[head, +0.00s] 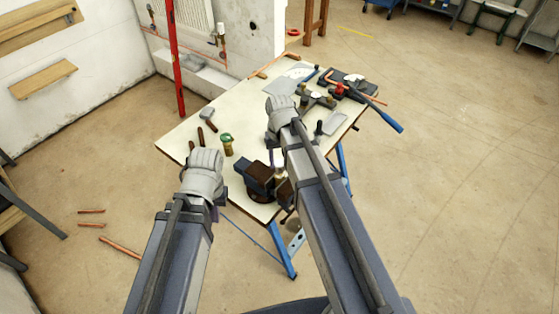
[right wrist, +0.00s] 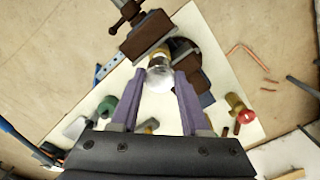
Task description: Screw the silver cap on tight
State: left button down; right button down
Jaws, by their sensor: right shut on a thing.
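The silver cap (right wrist: 159,80) shows in the right wrist view, between the purple fingertips of my right gripper (right wrist: 162,73). The gripper is shut on it. Just beyond the cap, a brassy part (right wrist: 158,55) sits at the brown jaws of the vise (right wrist: 145,38). I cannot tell how far the cap is down on its thread. In the head view the vise (head: 257,175) stands at the table's near edge, partly behind my right arm. My left gripper (head: 207,182) is off the table's near left side; its fingers are mostly hidden.
A red upright (head: 175,60) stands behind. Copper pipes (head: 118,247) lie on the floor at left.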

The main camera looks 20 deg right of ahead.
jog(key=shift+f+b, duration=0.95)
jog(key=shift+f, duration=0.1)
jog(key=shift+c, duration=1.5)
grip_release()
jog(key=shift+r, duration=0.15)
notch_tip(320, 180, up, 8)
jog(key=p, duration=0.8)
jog(key=shift+f, duration=0.2)
